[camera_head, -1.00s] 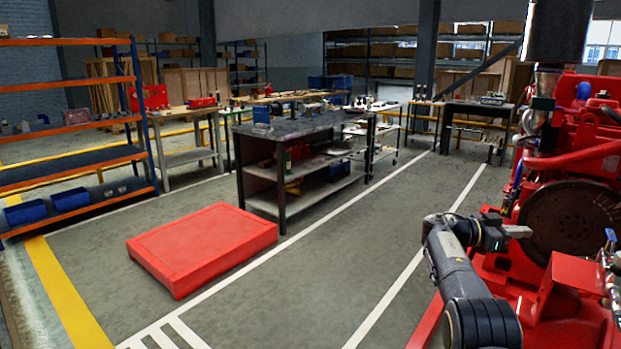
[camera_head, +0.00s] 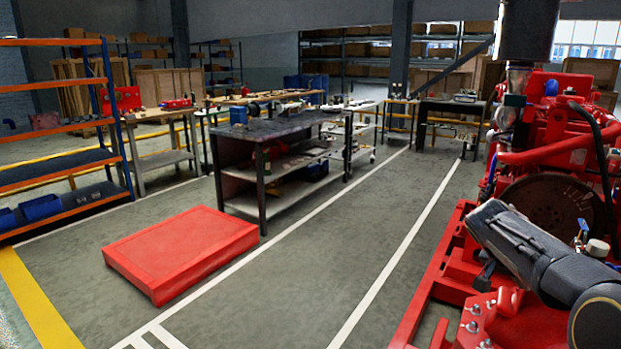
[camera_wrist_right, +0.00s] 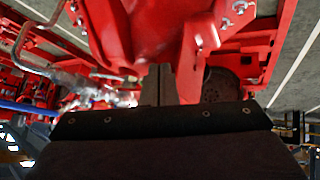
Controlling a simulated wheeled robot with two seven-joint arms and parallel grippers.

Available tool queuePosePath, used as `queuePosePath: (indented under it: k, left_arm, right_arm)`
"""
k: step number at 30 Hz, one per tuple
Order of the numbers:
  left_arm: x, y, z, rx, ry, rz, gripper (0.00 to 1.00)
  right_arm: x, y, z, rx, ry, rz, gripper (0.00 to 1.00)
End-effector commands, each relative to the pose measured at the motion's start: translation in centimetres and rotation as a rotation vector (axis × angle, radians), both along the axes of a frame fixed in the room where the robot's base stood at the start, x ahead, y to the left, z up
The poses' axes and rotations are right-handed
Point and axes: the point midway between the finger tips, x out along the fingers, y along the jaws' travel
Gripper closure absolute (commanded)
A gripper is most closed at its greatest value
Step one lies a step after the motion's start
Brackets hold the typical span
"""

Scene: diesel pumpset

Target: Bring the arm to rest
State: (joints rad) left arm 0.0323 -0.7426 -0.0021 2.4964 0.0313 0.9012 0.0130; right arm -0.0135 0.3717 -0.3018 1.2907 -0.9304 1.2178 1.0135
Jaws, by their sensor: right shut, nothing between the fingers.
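My right arm (camera_head: 545,255) comes in from the lower right in the head view, in front of the red diesel pumpset (camera_head: 565,150). Its forearm covers part of the engine and its base, and the gripper's fingers cannot be made out there. In the right wrist view my right gripper (camera_wrist_right: 160,85) points at red machine parts (camera_wrist_right: 150,35). Its fingers are together with nothing between them. I cannot tell whether it touches the machine. My left gripper is not in view.
A red platform (camera_head: 180,252) lies on the grey floor left of centre. A dark workbench (camera_head: 262,170) stands behind it, and an orange-and-blue shelf (camera_head: 60,155) stands at the left. The white-lined floor between platform and pumpset is clear. The engine's flywheel (camera_head: 550,212) is close behind my arm.

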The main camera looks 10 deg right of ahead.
Motion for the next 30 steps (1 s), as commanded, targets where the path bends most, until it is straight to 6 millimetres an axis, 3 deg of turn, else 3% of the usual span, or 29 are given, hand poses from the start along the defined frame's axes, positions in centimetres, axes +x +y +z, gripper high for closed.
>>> queuePosePath:
  k: [1,6,12,18,27,29,30]
  left_arm:
    - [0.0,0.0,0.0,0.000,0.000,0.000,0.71]
    - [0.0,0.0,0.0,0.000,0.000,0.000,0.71]
    - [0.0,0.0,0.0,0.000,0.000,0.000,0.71]
    - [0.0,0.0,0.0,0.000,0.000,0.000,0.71]
    - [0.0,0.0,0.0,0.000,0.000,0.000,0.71]
    - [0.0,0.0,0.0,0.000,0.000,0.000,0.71]
    - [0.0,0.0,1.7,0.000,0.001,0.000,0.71]
  right_arm:
    - [-2.5,2.0,-0.1,0.102,0.001,0.080,1.00]
    - [-9.7,10.6,-1.5,0.377,-0.015,0.404,1.00]
    - [-17.1,19.7,-3.2,0.543,-0.078,0.729,1.00]
    - [-21.7,25.1,-4.9,0.600,-0.129,0.925,1.00]
    - [-26.5,30.6,-7.8,0.625,-0.195,1.117,1.00]
    - [-26.4,30.4,-7.8,0.674,-0.213,1.048,1.00]
    - [-26.4,30.5,-6.0,0.668,-0.210,1.062,1.00]
